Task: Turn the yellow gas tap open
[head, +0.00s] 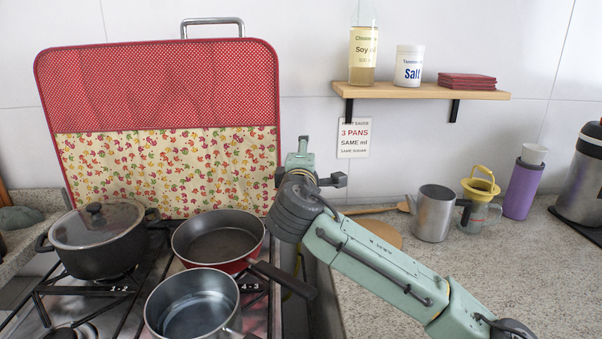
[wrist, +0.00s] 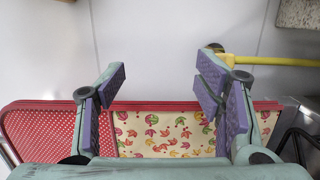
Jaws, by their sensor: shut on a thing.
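My gripper (head: 304,168) is at the right edge of the red and floral panel, close to the wall. In the wrist view my gripper (wrist: 158,82) has its two purple-padded fingers well apart. I see no object between the pads, only wall and panel behind; whether they press on something hidden, I cannot tell. A yellow pipe (wrist: 285,62) runs in from the right to a small dark and brass fitting (wrist: 214,47) beside the right finger's tip. The finger partly covers this spot, and the tap's handle is not clear. In the head view my arm hides the pipe and fitting.
The panel (head: 160,95) stands upright behind the stove. A lidded pot (head: 97,245), a red frying pan (head: 220,238) and a saucepan (head: 192,300) stand on the burners. A wooden shelf (head: 420,91) is at upper right. A metal jug (head: 433,213) stands on the right counter.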

